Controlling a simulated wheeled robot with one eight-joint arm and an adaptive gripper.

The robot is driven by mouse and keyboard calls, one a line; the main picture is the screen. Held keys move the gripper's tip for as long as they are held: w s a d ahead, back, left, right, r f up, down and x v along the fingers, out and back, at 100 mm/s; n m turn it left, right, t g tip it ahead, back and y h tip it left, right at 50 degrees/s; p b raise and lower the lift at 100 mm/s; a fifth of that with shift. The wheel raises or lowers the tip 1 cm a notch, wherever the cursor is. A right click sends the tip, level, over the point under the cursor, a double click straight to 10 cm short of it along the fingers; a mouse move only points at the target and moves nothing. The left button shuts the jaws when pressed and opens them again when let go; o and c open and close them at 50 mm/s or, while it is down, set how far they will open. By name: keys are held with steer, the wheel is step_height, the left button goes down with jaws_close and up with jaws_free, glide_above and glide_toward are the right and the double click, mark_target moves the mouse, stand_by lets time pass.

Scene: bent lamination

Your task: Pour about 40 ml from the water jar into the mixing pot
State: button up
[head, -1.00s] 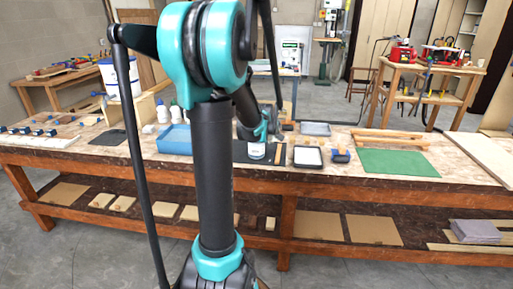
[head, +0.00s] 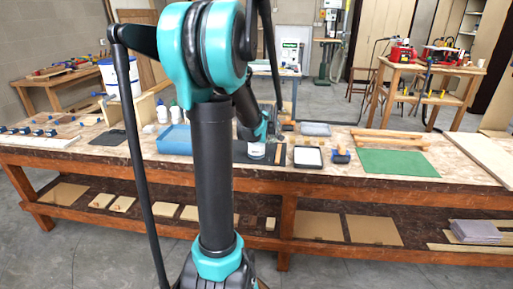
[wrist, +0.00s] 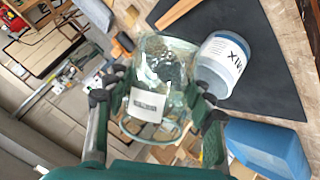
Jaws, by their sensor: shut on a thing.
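My gripper (wrist: 157,92) is shut on the water jar (wrist: 172,60), a clear glass jar with a small white label, one finger on each side. The mixing pot (wrist: 228,62), pale with a white label reading MIX, is right beside the jar in the wrist view. I cannot tell how far the jar is tilted, how much water it holds, or whether any is flowing. In the head view the mixing pot (head: 256,151) stands on the dark mat, just below my teal wrist; the jar is hard to make out there.
A blue tray (head: 174,140) is left of the pot and also shows in the wrist view (wrist: 270,146). A black-rimmed white tray (head: 308,157), a blue-ended tool (head: 340,156) and a green mat (head: 397,163) lie to the right. White bottles (head: 162,114) stand behind the blue tray.

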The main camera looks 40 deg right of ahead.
mark_target(275, 140)
steer(key=shift+s+f, duration=0.1)
steer(key=shift+s+d+f+m+t+y+b, duration=0.15)
steer(key=shift+s+f+m+t+b, duration=0.2)
steer(key=shift+t, duration=0.2)
steer(key=shift+s+d+f+m+t+y+b, duration=0.15)
steer(key=shift+s+f+m+t+b, duration=0.1)
steer(key=shift+m+t+b, duration=0.25)
steer(key=shift+s+d+f+m+t+b, duration=0.15)
steer(key=shift+m+t+b, duration=0.1)
steer(key=shift+t, duration=0.3)
steer(key=shift+s+d+f+m+t+b, duration=0.1)
steer(key=shift+s+f+m+t+b, duration=0.1)
steer(key=shift+t, duration=0.3)
steer(key=shift+f+m+t+y+b, duration=0.3)
steer(key=shift+f+m+t+b, duration=0.25)
steer(key=shift+f, duration=0.4)
